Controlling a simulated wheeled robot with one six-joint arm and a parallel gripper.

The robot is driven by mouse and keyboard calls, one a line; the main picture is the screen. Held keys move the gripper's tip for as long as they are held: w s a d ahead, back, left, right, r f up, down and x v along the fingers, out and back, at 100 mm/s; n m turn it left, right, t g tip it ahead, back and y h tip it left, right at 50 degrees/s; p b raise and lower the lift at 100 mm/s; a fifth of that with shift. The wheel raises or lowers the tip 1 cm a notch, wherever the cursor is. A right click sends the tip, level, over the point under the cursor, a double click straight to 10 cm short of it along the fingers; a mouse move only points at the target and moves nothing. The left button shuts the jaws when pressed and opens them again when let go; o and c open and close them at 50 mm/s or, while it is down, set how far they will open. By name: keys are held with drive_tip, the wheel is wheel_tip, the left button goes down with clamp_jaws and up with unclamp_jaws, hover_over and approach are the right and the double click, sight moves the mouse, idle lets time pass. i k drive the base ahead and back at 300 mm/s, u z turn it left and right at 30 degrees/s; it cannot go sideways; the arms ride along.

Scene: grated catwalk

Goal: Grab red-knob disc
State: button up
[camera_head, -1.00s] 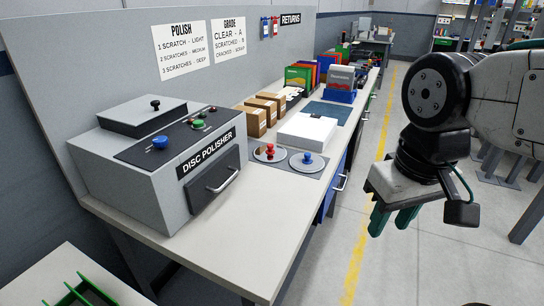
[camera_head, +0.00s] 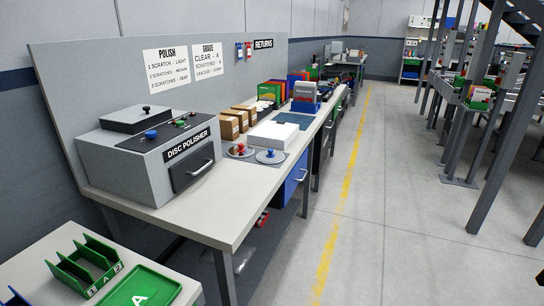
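The red-knob disc (camera_head: 240,150) lies on a grey mat near the front edge of the bench (camera_head: 225,205), just right of the disc polisher (camera_head: 150,155). The disc is flat and pale, with a red knob standing up at its centre. A similar disc with a blue knob (camera_head: 270,156) lies to its right. My gripper is not in view, so I cannot see whether it is open or shut.
A white box (camera_head: 272,135) and brown cartons (camera_head: 230,127) stand behind the discs. A side table at lower left holds a green rack (camera_head: 88,266) and a green tray (camera_head: 140,290). The floor (camera_head: 350,230) right of the bench is clear. Grey posts stand farther right.

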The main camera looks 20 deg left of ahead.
sight(240, 151)
drive_tip(key=z, duration=0.35)
drive_tip(key=i, duration=2.05)
drive_tip(key=u, duration=1.45)
drive_tip(key=i, duration=0.9)
drive_tip(key=u, duration=0.9)
